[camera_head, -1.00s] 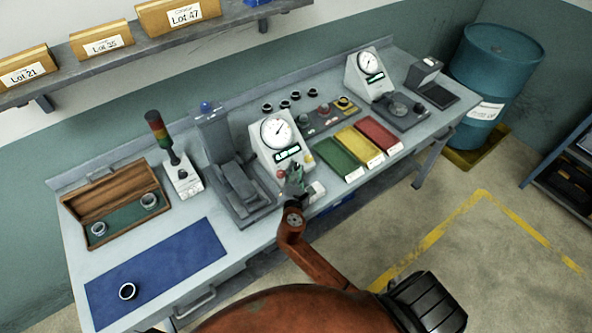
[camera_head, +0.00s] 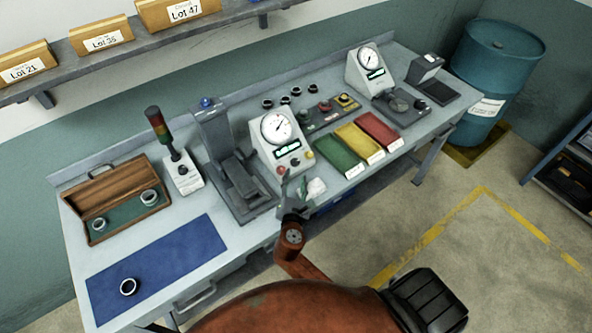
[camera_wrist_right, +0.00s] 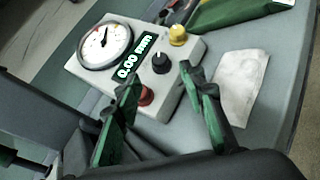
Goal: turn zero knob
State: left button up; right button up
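The grey gauge box (camera_head: 279,149) has a round dial, a lit display (camera_wrist_right: 131,57) reading 0.00 mm, and a row of controls. A black knob (camera_wrist_right: 161,63) with a white mark sits between a red knob (camera_wrist_right: 146,95) and a yellow knob (camera_wrist_right: 178,36). The red knob is partly hidden by a finger in the right wrist view. My right gripper (camera_wrist_right: 158,78) is open, with its green-lined fingers apart and nothing visible between them. In the head view it (camera_head: 293,192) is at the front of the box, apart from the black knob. My left gripper is not in view.
A white cloth or paper (camera_head: 316,188) lies right of the box. Green (camera_head: 340,154), yellow (camera_head: 360,143) and red (camera_head: 379,131) trays stand farther right. A grey fixture (camera_head: 238,185) stands to the left. A blue mat (camera_head: 170,258) with a ring (camera_head: 129,287) lies at the far left.

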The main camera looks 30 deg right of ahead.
jog(key=v, duration=0.5)
dwell(0.5)
